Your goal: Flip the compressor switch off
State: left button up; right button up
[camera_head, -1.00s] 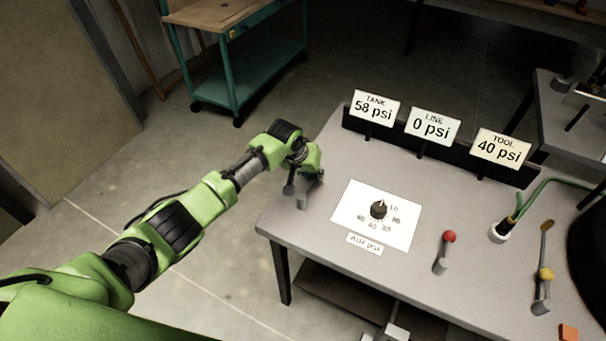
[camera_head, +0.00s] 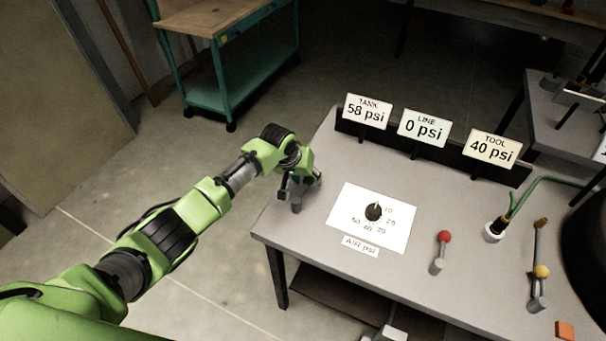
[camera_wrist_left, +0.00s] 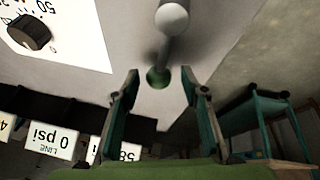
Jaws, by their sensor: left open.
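The compressor switch appears to be the small grey lever (camera_head: 297,204) at the table's left edge, though no label on it shows. In the left wrist view it has a grey rounded end (camera_wrist_left: 172,18), a grey shaft and a dark green ball (camera_wrist_left: 158,78). My left gripper (camera_head: 291,192) is open at this lever and partly hides it in the head view. In the wrist view the green ball appears between the two fingertips (camera_wrist_left: 160,76), with space on both sides. I cannot tell whether a finger touches it. My right gripper is not in view.
A dial (camera_head: 373,211) on a white plate sits right of the lever. Signs behind read TANK 58 psi (camera_head: 367,110), LINE 0 psi (camera_head: 423,128) and TOOL 40 psi (camera_head: 492,149). Red-ball (camera_head: 441,252) and yellow-ball (camera_head: 540,285) levers stand farther right. A green cart (camera_head: 240,80) stands behind.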

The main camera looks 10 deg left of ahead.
pick_arm(q)
jog(key=v, duration=1.2)
jog(key=shift+w+a+f, duration=0.1)
